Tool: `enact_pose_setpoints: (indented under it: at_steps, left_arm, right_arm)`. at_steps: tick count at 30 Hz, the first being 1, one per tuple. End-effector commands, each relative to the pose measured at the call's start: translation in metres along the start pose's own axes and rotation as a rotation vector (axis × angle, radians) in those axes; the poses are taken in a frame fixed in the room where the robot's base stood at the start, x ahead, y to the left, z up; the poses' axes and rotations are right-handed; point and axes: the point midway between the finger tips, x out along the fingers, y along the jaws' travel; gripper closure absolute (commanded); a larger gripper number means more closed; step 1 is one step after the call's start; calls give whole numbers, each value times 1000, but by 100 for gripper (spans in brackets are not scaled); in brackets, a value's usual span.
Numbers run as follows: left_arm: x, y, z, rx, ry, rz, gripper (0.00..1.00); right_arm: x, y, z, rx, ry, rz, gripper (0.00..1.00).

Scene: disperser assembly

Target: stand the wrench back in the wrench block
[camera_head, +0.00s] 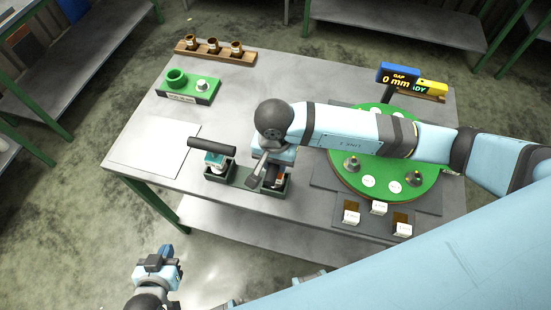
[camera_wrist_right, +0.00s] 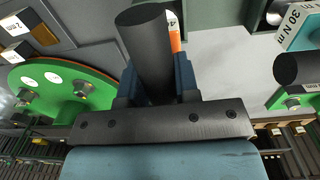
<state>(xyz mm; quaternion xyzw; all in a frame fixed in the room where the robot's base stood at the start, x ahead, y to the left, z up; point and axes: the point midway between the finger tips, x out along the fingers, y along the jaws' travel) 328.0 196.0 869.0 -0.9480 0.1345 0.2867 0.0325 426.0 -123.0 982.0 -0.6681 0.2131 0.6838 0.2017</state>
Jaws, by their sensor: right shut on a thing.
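My right gripper (camera_wrist_right: 155,85) is shut on the dark round handle of a wrench (camera_wrist_right: 147,42). An orange label shows beside the handle in the right wrist view. In the head view my right arm reaches over the table to the right part of the dark green wrench block (camera_head: 236,181), and an orange part (camera_head: 280,174) shows there. My wrist hides most of the held wrench, so I cannot tell whether it touches the block. A second wrench (camera_head: 212,147), with a black handle and teal body, stands in the block's left part. My left gripper (camera_head: 160,262) is off the table, its jaws unclear.
A green turntable (camera_head: 346,185) with metal fittings lies right of the block, under my right arm. Small labelled blocks (camera_head: 379,208) stand at the front. A white sheet (camera_head: 155,143) lies flat at left.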

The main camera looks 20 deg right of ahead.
Motion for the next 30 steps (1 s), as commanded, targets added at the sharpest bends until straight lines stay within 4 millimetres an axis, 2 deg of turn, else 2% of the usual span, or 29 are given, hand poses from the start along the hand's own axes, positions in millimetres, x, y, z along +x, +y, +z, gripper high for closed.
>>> enact_pose_setpoints:
  at_steps: [11,12,15,25,28,30]
  left_arm:
    - [2,0,2,0,3,-1,100]
    - [2,0,2,-1,4,-1,100]
    - [2,0,1,-1,3,1,100]
    - [-1,2,-3,-2,4,3,100]
    - [0,2,-1,-2,6,3,100]
    - [2,2,1,-2,6,3,100]
  right_arm:
    - [5,-1,-1,-1,2,-3,100]
    - [5,0,0,-1,1,-1,69]
    - [4,0,0,-1,1,-1,46]
    - [1,0,0,-1,1,-1,45]
    - [-6,-1,-1,-2,3,-4,45]
    - [-17,-1,-1,-3,5,-5,45]
